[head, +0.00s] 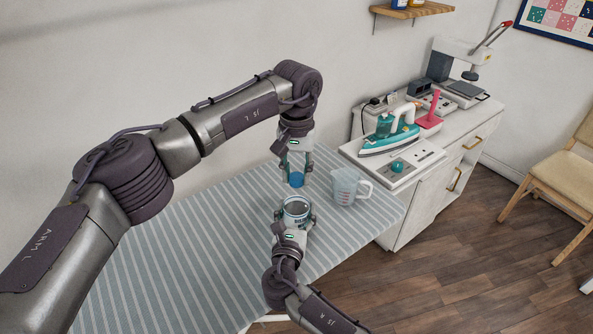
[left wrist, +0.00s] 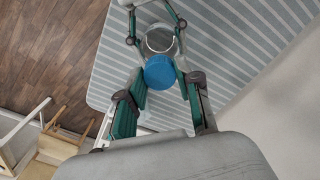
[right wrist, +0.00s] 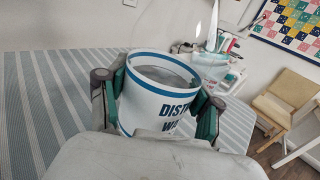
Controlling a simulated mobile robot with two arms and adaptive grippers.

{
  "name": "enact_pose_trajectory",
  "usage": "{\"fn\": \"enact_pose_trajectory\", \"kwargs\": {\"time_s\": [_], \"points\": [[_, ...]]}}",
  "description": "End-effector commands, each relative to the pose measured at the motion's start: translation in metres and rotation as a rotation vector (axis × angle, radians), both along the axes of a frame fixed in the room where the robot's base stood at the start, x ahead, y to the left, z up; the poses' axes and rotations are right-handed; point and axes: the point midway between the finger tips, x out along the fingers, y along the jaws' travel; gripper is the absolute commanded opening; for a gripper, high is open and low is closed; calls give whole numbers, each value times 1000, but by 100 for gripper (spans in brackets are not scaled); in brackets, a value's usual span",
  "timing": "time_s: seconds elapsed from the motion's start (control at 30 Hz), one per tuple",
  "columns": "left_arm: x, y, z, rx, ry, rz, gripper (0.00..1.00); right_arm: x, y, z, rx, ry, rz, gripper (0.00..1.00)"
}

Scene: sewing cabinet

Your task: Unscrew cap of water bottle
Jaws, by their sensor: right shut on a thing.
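The water bottle (head: 296,217) stands upright with its wide round mouth uncovered. In the right wrist view it is white with blue bands and dark blue lettering (right wrist: 160,102). My right gripper (head: 293,222) is shut around the bottle's body, one finger on each side. The blue cap (head: 297,180) is apart from the bottle. It also shows in the left wrist view (left wrist: 159,73), between the fingertips of my left gripper (left wrist: 161,82). My left gripper is shut on the cap, above and just behind the bottle mouth. The cap's underside is hidden.
A clear measuring jug (head: 346,186) stands close right of the bottle. The striped table (head: 190,240) is clear to the left. A white cabinet (head: 400,212) with a teal iron (head: 390,137) is at the right. A wooden chair (head: 550,168) stands farther right.

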Motion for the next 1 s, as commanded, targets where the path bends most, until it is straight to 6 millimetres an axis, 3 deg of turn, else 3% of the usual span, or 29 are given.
{"fn": "enact_pose_trajectory", "kwargs": {"time_s": [0.03,0.17,0.37,0.47,1.0], "points": [[0,0,0,1,0,0,19,0,0,0,0,1,0,0],[0,0,0,1,0,0,0,0,0,0,1,1,0,0],[0,0,0,1,0,69,0,0,0,0,1,1,0,0],[0,0,1,1,-1,236,0,0,0,0,1,1,0,0],[0,0,1,0,1,1525,0,0,0,0,0,1,0,0]]}}
